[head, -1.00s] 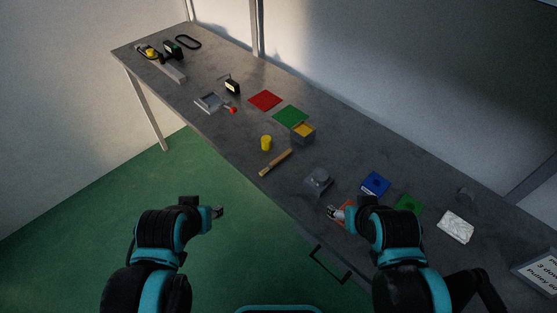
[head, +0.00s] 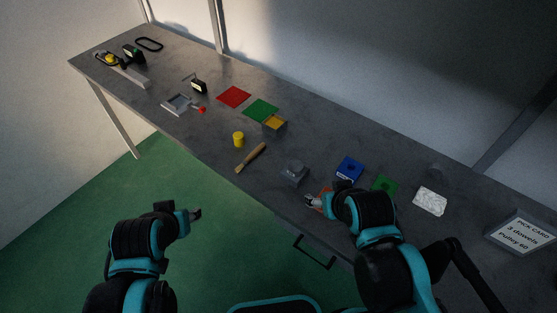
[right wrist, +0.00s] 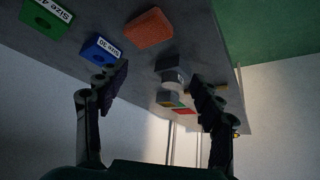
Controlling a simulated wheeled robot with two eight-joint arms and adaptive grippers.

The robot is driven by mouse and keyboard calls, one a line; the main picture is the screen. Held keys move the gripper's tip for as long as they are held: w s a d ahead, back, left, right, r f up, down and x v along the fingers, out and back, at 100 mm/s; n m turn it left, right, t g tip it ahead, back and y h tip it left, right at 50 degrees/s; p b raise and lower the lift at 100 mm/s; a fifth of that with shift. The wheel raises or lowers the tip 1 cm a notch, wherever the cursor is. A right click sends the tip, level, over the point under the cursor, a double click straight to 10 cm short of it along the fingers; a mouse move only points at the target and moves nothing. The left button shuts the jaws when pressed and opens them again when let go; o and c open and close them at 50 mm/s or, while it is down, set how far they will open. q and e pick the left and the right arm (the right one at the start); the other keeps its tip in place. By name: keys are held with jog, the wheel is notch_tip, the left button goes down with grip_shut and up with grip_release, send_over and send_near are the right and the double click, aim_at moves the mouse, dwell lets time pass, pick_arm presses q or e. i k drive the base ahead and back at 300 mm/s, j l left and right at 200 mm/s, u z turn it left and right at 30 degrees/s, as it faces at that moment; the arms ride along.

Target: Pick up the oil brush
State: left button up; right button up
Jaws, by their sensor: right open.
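The oil brush (head: 251,157), with a tan wooden handle, lies on the grey bench near its front edge in the head view. It lies beside a yellow cylinder (head: 238,139). My right gripper (head: 311,201) is open and empty, over the front edge of the bench by an orange block (right wrist: 150,28), to the right of the brush and apart from it. The right wrist view shows its two fingers (right wrist: 158,75) spread. My left gripper (head: 196,214) is over the green floor in front of the bench; its jaws are too small to read.
A grey block with a round top (head: 293,172) stands between the brush and my right gripper. A blue block (head: 349,169), a green block (head: 384,186) and a white crumpled item (head: 430,201) lie farther right. A yellow-topped box (head: 274,125) stands behind the brush.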

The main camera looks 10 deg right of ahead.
aim_at(259, 149)
jog(key=i+j+u, duration=0.15)
jog(key=u, duration=0.25)
jog(key=i+j+u, duration=0.1)
jog(key=u, duration=0.25)
jog(key=i, duration=0.1)
